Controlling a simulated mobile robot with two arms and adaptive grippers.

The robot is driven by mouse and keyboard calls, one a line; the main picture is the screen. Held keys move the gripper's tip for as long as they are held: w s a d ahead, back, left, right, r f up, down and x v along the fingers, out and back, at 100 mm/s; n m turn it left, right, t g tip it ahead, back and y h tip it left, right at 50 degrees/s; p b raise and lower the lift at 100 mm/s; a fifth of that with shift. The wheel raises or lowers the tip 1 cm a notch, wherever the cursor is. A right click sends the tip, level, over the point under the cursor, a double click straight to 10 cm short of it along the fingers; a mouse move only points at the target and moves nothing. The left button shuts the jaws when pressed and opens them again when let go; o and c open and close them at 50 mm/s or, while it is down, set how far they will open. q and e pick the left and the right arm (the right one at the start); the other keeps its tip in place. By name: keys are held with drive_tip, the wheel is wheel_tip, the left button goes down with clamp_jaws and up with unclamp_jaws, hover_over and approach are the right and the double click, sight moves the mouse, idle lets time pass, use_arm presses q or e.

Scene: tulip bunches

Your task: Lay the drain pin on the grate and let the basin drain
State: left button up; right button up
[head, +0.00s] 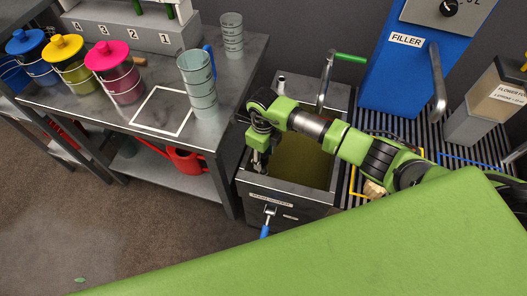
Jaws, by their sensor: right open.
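The basin (325,199) stands in the middle of the head view, with murky olive liquid (305,155) in it. On its front, below a label, is a metal fitting with a blue handle (265,231); I cannot tell whether this is the drain pin. The dark striped grate (402,125) lies to the right of the basin, partly hidden by my right arm. My right gripper (260,165) points down over the basin's left rim, open, with nothing visible in it. My left gripper is not in view.
A tap with a green handle (350,57) stands behind the basin. A blue filler (388,75) rises behind the grate. Left is a bench with lidded pots, a clear measuring jug (200,90) and a white outlined square (162,112). A tan object (373,190) sits beside my arm.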

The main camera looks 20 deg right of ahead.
clamp_jaws()
drive_tip(key=shift+r+p, duration=0.4)
drive_tip(key=shift+r, duration=0.1)
idle(0.5)
drive_tip(key=shift+r+p, duration=1.2)
drive_tip(key=shift+r, duration=0.55)
drive_tip(key=shift+r+p, duration=1.45)
drive_tip(key=shift+r, duration=0.45)
